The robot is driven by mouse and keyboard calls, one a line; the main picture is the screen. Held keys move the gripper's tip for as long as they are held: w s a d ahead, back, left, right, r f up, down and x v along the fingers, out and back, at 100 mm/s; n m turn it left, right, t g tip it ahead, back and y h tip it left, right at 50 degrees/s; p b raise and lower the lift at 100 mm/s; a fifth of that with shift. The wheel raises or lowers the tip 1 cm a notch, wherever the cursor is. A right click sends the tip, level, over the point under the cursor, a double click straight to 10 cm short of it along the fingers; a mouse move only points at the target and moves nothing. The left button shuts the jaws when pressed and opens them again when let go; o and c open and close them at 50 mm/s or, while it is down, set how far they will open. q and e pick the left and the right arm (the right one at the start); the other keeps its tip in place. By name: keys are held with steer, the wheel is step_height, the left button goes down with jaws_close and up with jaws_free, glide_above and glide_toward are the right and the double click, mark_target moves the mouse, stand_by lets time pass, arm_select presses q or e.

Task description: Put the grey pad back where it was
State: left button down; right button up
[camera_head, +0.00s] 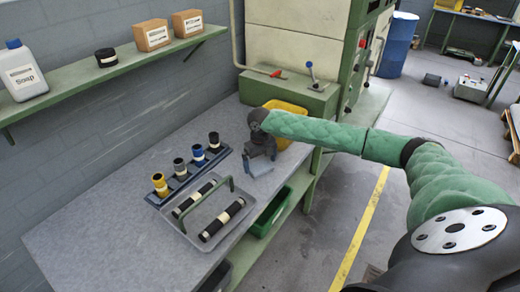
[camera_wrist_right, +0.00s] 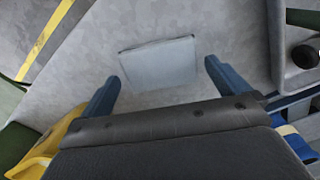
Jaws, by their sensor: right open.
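The grey pad (camera_wrist_right: 160,64) is a thin, light blue-grey, roughly rectangular sheet lying flat on the grey table. In the head view only part of the pad (camera_head: 261,169) shows, near the table's front edge, with my right gripper (camera_head: 262,155) in front of it. In the right wrist view my right gripper (camera_wrist_right: 163,72) has its two blue fingers wide apart. The pad lies beyond them, framed by the gap, with nothing gripped. Whether the fingertips touch the table cannot be told. My left gripper is not in view.
A handled tray (camera_head: 232,228) with two black cylinders lies to the left. Behind it stands a rack (camera_head: 180,184) with several coloured cylinders. A yellow bin (camera_head: 291,110) stands just behind my right gripper. A green bin (camera_head: 272,213) sits below the table's edge. The table's left part is clear.

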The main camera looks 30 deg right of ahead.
mark_target(260, 167)
arm_select(q)
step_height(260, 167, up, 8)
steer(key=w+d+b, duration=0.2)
steer(key=b, duration=0.1)
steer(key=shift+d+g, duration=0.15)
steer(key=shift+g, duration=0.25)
arm_select(e)
step_height(260, 167, up, 11)
steer(key=shift+f, duration=0.2)
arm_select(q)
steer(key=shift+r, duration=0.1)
